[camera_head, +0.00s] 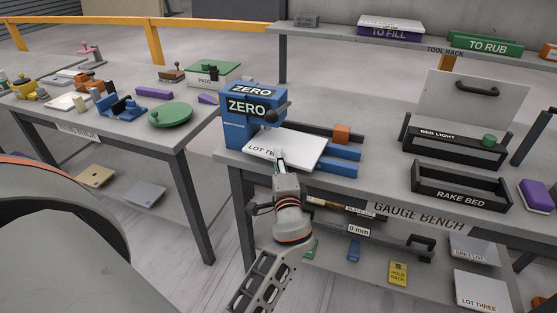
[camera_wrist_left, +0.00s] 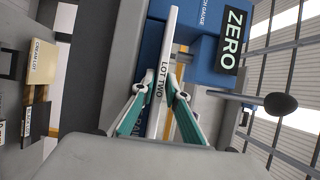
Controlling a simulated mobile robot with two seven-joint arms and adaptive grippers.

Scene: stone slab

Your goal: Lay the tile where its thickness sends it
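The white tile (camera_head: 300,146), marked LOT TWO, lies flat at the mouth of the blue gauge (camera_head: 240,128) marked ZERO, above its blue rails (camera_head: 340,167). My left gripper (camera_head: 281,162) is at the tile's near edge. In the left wrist view the teal fingers of the gripper (camera_wrist_left: 163,92) close on both faces of the tile (camera_wrist_left: 168,50), seen edge-on. Whether the tile rests on the rails is unclear. A purple TO FILL holder (camera_head: 390,32) and a green TO RUB holder (camera_head: 485,44) stand on the upper shelf. My right gripper is not in view.
On the gauge bench are an orange block (camera_head: 342,132), the BED LIGHT box (camera_head: 455,147), the RAKE BED tray (camera_head: 460,194) and a purple block (camera_head: 537,195). Below lie a HOLD BACK card (camera_head: 398,273) and LOT THREE tile (camera_head: 480,290).

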